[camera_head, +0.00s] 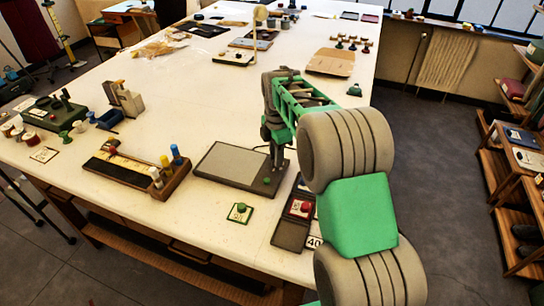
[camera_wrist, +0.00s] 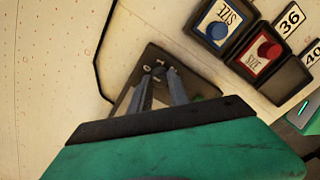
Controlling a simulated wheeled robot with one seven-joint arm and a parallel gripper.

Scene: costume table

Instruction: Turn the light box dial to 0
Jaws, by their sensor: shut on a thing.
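The light box (camera_head: 230,163) lies flat near the table's front edge, with a pale panel and a dark frame. A small green knob (camera_head: 266,181) sits on its right-hand strip. My gripper (camera_head: 278,166) points down at the far right end of this strip. In the wrist view, my gripper's fingertips (camera_wrist: 159,70) come together over the dark strip of the light box (camera_wrist: 204,88), shut on the small dial there.
A red-knobbed size box (camera_head: 305,207) stands close on the right; it shows in the wrist view beside a blue-knobbed one (camera_wrist: 216,30). A green-knobbed card (camera_head: 239,212) lies in front. The white table (camera_head: 190,100) has clear room behind.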

